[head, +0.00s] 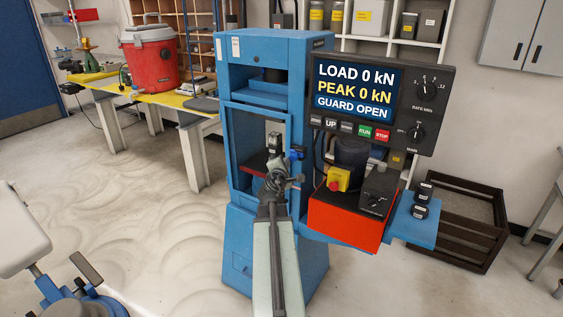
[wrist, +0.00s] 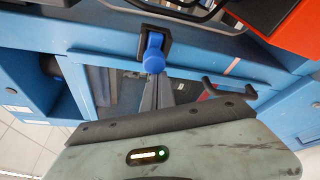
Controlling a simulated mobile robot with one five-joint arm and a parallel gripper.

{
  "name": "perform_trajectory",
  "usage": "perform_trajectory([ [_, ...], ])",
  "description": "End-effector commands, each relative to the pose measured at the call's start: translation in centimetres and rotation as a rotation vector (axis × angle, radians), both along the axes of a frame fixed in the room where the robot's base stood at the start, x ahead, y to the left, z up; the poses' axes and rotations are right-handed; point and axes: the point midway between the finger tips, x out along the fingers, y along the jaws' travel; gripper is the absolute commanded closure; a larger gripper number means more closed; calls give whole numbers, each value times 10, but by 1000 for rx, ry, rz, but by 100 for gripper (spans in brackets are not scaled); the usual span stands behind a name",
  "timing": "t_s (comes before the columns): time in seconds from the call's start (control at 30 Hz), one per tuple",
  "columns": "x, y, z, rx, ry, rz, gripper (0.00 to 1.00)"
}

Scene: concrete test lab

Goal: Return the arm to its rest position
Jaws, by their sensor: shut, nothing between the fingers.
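My arm (head: 275,265) reaches forward from the bottom of the head view to the blue press (head: 245,205). My gripper (head: 278,180) is in front of the press's frame opening. In the wrist view its grey fingers (wrist: 156,94) are shut with nothing between them. They point toward a blue knob (wrist: 153,55) on a black mount on the press frame. The knob also shows in the head view (head: 297,153), just right of the gripper. I cannot tell whether the fingertips touch it. My arm hides part of the press's lower front.
A control panel (head: 380,100) reads LOAD 0 kN, PEAK 0 kN, GUARD OPEN. Below it a red-fronted box (head: 343,222) and a blue shelf (head: 412,228) jut out at right. A dark crate (head: 462,225) stands behind. Floor (head: 150,220) left of the press is clear.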

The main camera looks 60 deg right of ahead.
Motion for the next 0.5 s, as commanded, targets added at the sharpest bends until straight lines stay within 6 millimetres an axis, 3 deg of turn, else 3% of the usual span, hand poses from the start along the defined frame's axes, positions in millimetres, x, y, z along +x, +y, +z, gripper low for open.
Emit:
perform_trajectory([
  [0.5, -4, -3, 5, 1, 3, -11, 100],
])
